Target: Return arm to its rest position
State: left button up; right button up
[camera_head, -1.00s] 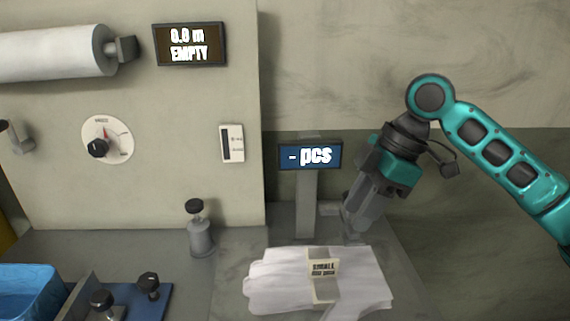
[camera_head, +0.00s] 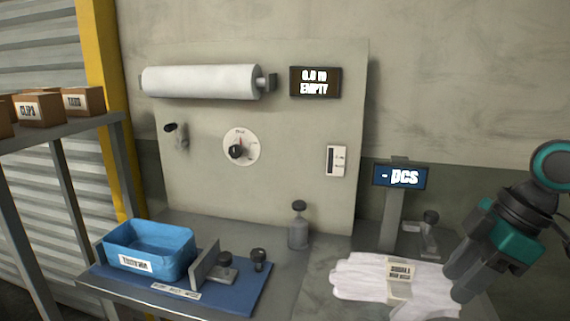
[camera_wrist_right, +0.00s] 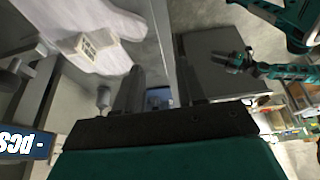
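My right gripper (camera_head: 462,292) is at the right edge of the head view, pointing down beside a banded stack of white gloves (camera_head: 350,278). In the right wrist view my right gripper (camera_wrist_right: 158,82) has its two dark fingers apart, with nothing held between them. The gloves (camera_wrist_right: 100,25) lie off to the upper left there. My left arm shows at the upper right of that view, its gripper (camera_wrist_right: 238,62) small and dark; its finger opening is unclear.
A scale display (camera_head: 400,176) stands behind the gloves, with a small bottle (camera_head: 298,228) to their left. A blue tray (camera_head: 150,247) sits on a blue mat (camera_head: 245,298). A film roll (camera_head: 200,81) is on the panel; its display (camera_head: 315,82) reads 0.0 m EMPTY.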

jog(key=s+a+f+m+t, duration=0.1)
jog(key=s+a+f+m, duration=0.15)
jog(key=a+f, duration=0.45)
jog(key=s+a+f+m+t, duration=0.15)
jog(key=s+f, duration=0.25)
jog(key=f, duration=0.7)
jog(key=s+d+f+m+h, duration=0.2)
jog(key=s+f+m, duration=0.1)
jog(key=s+m, duration=0.25)
jog(key=s+d+f+m+h, duration=0.2)
jog(key=s+f+m, duration=0.15)
jog(key=s, duration=0.35)
jog(key=w+a+f+t+y, duration=0.1)
jog(key=w+a+f+t, duration=0.2)
jog(key=w+f+t, duration=0.4)
jog(key=shift+w+a+f+n+y, duration=0.2)
jog(key=shift+w+f+n+y, duration=0.15)
jog(key=shift+f, duration=0.25)
